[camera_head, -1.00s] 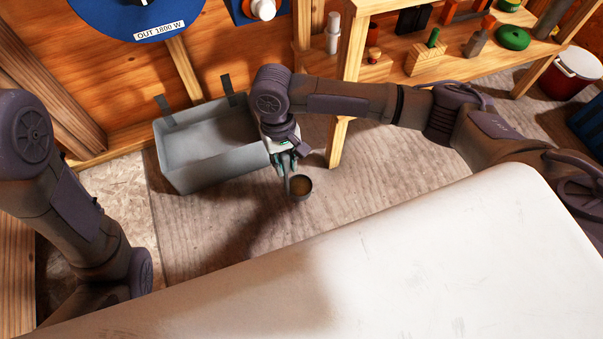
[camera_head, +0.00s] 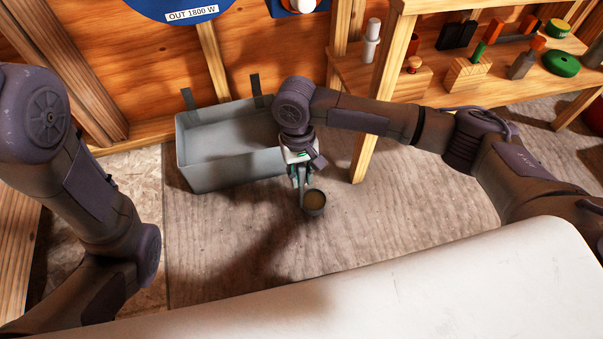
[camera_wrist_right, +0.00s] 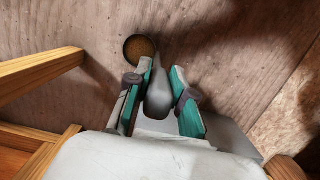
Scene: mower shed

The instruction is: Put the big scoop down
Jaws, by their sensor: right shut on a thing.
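The big scoop (camera_head: 314,202) has a round dark cup with brown stuff inside and a grey handle. My right gripper (camera_head: 300,180) is shut on its handle and holds it out in front of the grey bin. In the right wrist view the handle (camera_wrist_right: 159,92) lies between the teal-lined fingers of my right gripper (camera_wrist_right: 162,88), and the cup (camera_wrist_right: 140,49) shows beyond the fingertips over the wooden floor. I cannot tell how high above the floor the scoop is. My left arm shows at the left, but its gripper is out of the picture.
The floor (camera_head: 240,250) ahead is bare.

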